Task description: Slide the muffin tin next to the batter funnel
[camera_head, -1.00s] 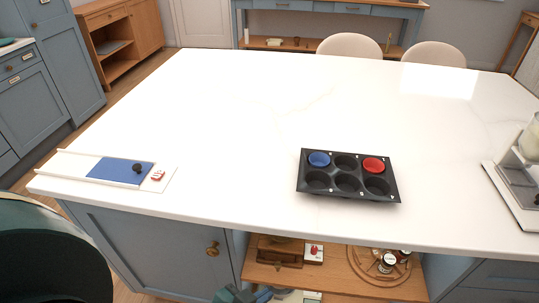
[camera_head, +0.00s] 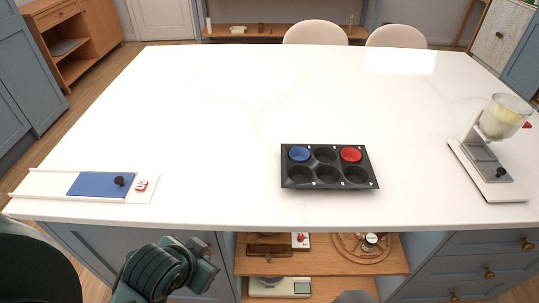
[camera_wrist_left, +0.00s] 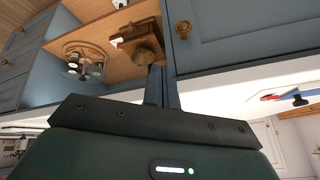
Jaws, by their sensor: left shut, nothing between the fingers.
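The black muffin tin (camera_head: 330,168) lies on the white island worktop, right of centre in the head view. It holds a blue cup (camera_head: 299,153) at back left and a red cup (camera_head: 351,154) at back right; its other wells look empty. The batter funnel (camera_head: 503,117), a clear bowl with pale yellow content on a grey stand, is at the far right, with a gap of bare worktop between it and the tin. My left gripper (camera_wrist_left: 159,88) is shut and empty in the left wrist view, below the worktop and away from the tin. My right gripper is not in view.
A blue sliding panel with a black knob (camera_head: 119,181) sits on a white board at the worktop's left front. Open wooden shelves (camera_head: 322,256) under the worktop hold small items. Two pale chairs (camera_head: 318,31) stand behind. The worktop's middle and back are clear.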

